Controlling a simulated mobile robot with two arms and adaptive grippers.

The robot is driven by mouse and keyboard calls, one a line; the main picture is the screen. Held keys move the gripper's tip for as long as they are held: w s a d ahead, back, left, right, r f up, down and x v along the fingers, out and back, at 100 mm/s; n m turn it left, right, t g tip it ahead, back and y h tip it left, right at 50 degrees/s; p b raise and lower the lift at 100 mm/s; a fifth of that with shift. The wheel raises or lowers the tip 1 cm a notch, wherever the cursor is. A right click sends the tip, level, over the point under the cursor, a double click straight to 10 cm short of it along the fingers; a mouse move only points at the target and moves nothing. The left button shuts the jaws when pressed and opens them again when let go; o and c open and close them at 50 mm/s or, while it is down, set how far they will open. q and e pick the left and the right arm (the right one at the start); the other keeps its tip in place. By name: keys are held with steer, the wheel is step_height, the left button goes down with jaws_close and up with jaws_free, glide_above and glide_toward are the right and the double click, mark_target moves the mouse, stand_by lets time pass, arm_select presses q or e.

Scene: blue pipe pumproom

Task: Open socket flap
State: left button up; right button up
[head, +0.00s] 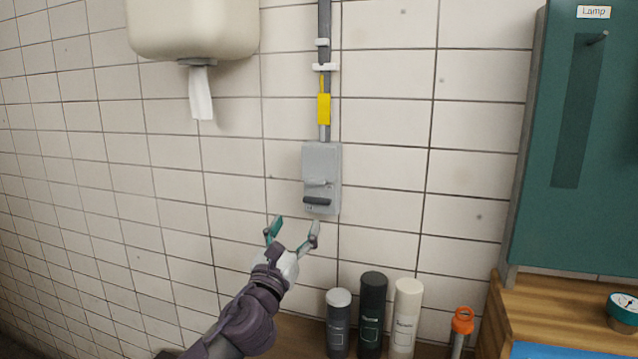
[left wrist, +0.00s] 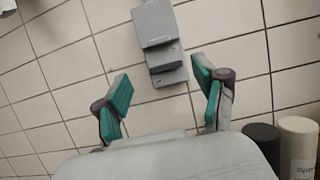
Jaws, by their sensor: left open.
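The grey wall socket (head: 321,165) is mounted on the white tiles below a grey conduit. Its flap (head: 317,201) shows as a dark lip on the lower front, which looks closed. My left gripper (head: 293,229) is open and empty, just below and left of the socket, apart from it. In the left wrist view the socket (left wrist: 156,40) is ahead of and between the open fingers of the gripper (left wrist: 163,92), near the top of the picture. My right gripper is in neither view.
Several bottles stand below the socket, including a black one (head: 372,312) and a cream one (head: 405,316). A green cabinet (head: 580,150) is at the right, a towel dispenser (head: 193,28) at upper left. A yellow tag (head: 324,108) hangs on the conduit (head: 324,60).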

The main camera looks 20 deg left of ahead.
arm_select(q)
steer(key=p, duration=0.2)
glide_toward(315, 183)
steer(key=w+r, duration=0.1)
steer(key=w, duration=0.1)
steer(key=x, duration=0.6)
steer(key=shift+w, duration=0.2)
steer(key=shift+w+r, duration=0.1)
steer(key=shift+w, duration=0.1)
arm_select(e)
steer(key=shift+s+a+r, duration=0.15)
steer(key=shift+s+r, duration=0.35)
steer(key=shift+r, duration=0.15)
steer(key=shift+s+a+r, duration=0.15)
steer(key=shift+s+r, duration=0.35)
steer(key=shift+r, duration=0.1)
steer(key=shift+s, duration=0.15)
arm_select(q)
steer(key=shift+c, duration=0.7)
steer(key=c, duration=1.1)
jaws_close()
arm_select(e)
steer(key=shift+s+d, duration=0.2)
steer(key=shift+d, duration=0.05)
